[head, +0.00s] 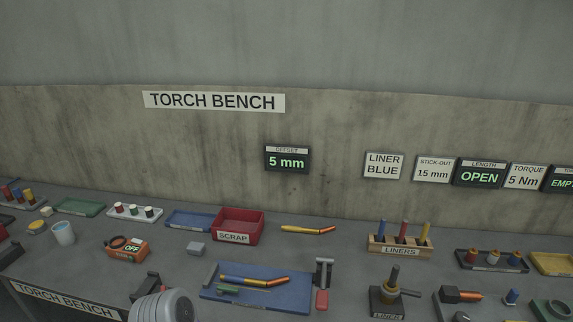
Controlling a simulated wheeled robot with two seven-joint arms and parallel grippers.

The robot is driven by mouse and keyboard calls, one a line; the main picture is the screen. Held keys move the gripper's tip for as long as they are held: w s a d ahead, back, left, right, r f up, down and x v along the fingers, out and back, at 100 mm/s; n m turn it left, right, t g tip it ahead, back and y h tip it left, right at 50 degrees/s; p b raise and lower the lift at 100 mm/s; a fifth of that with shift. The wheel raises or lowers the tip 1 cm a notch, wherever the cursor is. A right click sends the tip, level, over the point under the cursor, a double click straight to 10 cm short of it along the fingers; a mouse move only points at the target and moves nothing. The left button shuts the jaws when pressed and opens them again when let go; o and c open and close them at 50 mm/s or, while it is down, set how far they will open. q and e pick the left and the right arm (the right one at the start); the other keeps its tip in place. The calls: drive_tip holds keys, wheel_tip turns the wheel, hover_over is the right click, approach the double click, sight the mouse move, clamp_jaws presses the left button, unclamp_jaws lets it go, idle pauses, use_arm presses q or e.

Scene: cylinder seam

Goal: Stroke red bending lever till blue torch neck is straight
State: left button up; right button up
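A blue plate (290,300) lies on the bench, front centre. The offset display (287,159) on the wall reads 5 mm. Neither gripper shows; a grey rounded part at the bottom left looks like my own arm.
A red scrap bin (238,224) stands behind the plate, and another yellow and orange neck (308,229) lies right of it. The liners rack (400,246) and a dark fixture (388,300) stand to the right.

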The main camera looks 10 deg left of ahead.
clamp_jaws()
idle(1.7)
